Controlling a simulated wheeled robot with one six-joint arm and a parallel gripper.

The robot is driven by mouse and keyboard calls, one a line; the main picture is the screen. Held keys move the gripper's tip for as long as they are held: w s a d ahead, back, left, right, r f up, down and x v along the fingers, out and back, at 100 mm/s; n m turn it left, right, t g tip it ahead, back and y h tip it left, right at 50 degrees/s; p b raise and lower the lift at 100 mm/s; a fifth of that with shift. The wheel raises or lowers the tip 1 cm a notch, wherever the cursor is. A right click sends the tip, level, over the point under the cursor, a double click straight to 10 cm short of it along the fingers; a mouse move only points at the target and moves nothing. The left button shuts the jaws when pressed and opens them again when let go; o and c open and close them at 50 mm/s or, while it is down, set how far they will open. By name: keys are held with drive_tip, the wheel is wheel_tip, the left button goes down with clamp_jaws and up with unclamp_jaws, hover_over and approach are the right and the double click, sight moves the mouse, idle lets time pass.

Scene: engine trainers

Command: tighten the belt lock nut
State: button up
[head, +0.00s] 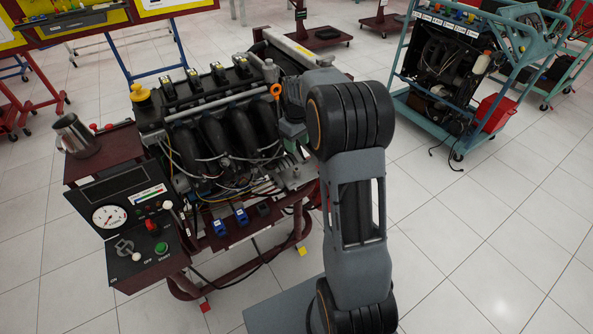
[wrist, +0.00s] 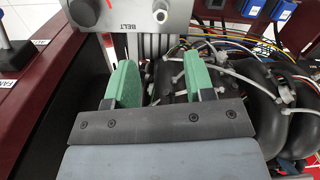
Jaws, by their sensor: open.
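In the wrist view, a grey metal plate (wrist: 128,14) carries the label BELT. A small pale round nut or stud end (wrist: 160,14) stands on it beside the label, near the top edge; I take this for the belt lock nut. My gripper (wrist: 158,75) has two green fingers spread wide apart with nothing between them. The nut lies beyond the fingertips, roughly in line with the gap, and is not touched. In the head view, my arm reaches to the right end of the engine (head: 215,120) and hides most of the gripper and the plate.
Cables and black intake pipes (wrist: 265,110) lie close to the right of my fingers. A dark red panel (wrist: 35,85) is at the left. In the head view, a control box with a gauge (head: 110,217) and a metal jug (head: 75,135) stand left. Another trainer (head: 440,70) stands right, with clear floor between.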

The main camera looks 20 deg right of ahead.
sight(297, 169)
wheel_tip(297, 169, down, 12)
drive_tip(key=shift+f+b, duration=0.1)
drive_tip(key=shift+b, duration=0.4)
clamp_jaws()
idle(0.4)
